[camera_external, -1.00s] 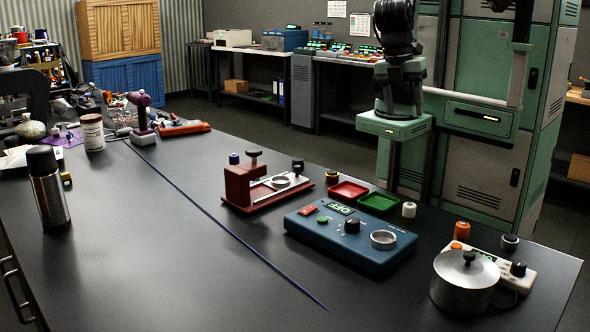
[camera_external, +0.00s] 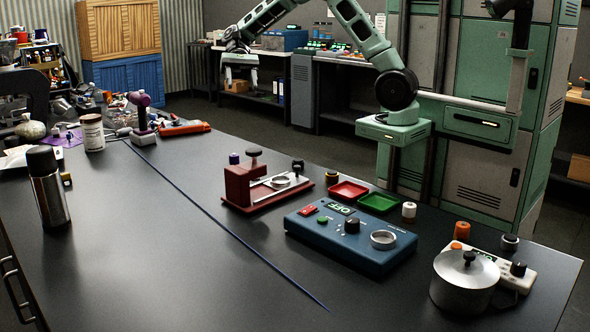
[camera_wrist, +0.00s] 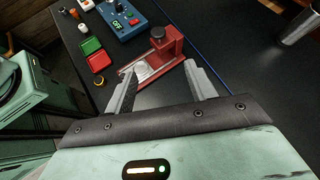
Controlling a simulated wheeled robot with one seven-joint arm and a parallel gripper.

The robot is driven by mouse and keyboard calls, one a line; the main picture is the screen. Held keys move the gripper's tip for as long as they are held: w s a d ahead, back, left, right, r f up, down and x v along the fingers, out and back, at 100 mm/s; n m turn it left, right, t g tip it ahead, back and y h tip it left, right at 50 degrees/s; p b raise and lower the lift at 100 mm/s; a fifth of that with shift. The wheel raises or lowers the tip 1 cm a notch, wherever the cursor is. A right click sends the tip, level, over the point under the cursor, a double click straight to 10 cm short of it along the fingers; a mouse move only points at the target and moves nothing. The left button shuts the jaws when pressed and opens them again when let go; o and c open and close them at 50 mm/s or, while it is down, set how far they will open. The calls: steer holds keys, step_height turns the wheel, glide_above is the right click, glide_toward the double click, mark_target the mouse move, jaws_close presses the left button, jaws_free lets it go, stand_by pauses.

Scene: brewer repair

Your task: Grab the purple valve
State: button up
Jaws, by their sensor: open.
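A small purple valve (camera_external: 234,158) stands on the dark workbench (camera_external: 150,250), just behind the left end of a red clamp stand (camera_external: 240,185) in the external view. I cannot make it out in the wrist view, where a gripper finger may hide it. My gripper (camera_external: 240,84) is open and empty, raised beyond the bench's far edge and well apart from the valve. In the wrist view my gripper (camera_wrist: 160,70) has its fingers spread, with the red clamp stand (camera_wrist: 165,55) showing between and beyond them.
A blue control box (camera_external: 350,240), a red tray (camera_external: 348,190), a green tray (camera_external: 379,202) and small capped parts lie right of the clamp. A metal pot (camera_external: 465,285) stands at the right end. A steel flask (camera_external: 48,190) stands at left.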

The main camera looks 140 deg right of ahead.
steer(key=s+d+f+m+t+h, duration=0.1)
steer(key=s+d+m+t, duration=0.35)
steer(key=s+d, duration=0.65)
glide_toward(233, 161)
steer(key=shift+m, duration=0.45)
steer(key=p+x, duration=0.4)
steer(key=shift+s+a+r, duration=0.15)
steer(key=shift+a, duration=0.1)
steer(key=p+x, duration=0.3)
steer(key=x, duration=0.2)
steer(key=shift+w+d, duration=0.1)
steer(key=shift+w, duration=0.15)
steer(key=shift+w+f, duration=0.3)
steer(key=shift+f, duration=0.05)
steer(key=c, duration=1.1)
